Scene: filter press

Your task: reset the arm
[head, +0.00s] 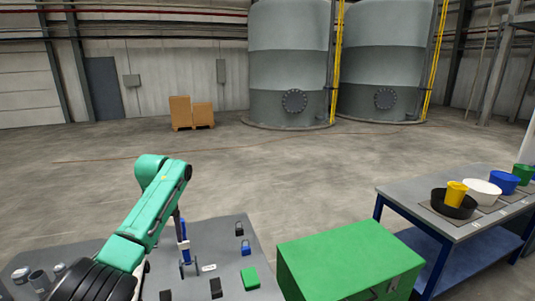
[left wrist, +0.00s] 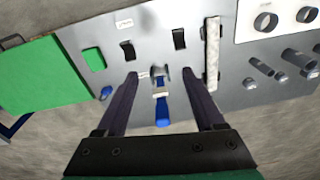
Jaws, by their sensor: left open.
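My left gripper (head: 188,266) hangs down over the grey panel table (head: 225,232) at the end of my green and black arm. In the left wrist view its two dark fingers (left wrist: 161,88) are spread apart. A lever with a blue handle (left wrist: 162,110) and a pale metal head stands between them, with a visible gap on each side. I cannot tell how far the fingertips are above the panel. The gripper holds nothing. My right gripper is not in view.
The panel carries a green block (head: 250,278), black switches (left wrist: 180,39), a pale bar (left wrist: 212,52) and metal cylinders (head: 40,279). A green box (head: 345,258) stands right of it. A blue-framed bench (head: 440,215) holds bowls and cups. Open floor lies beyond.

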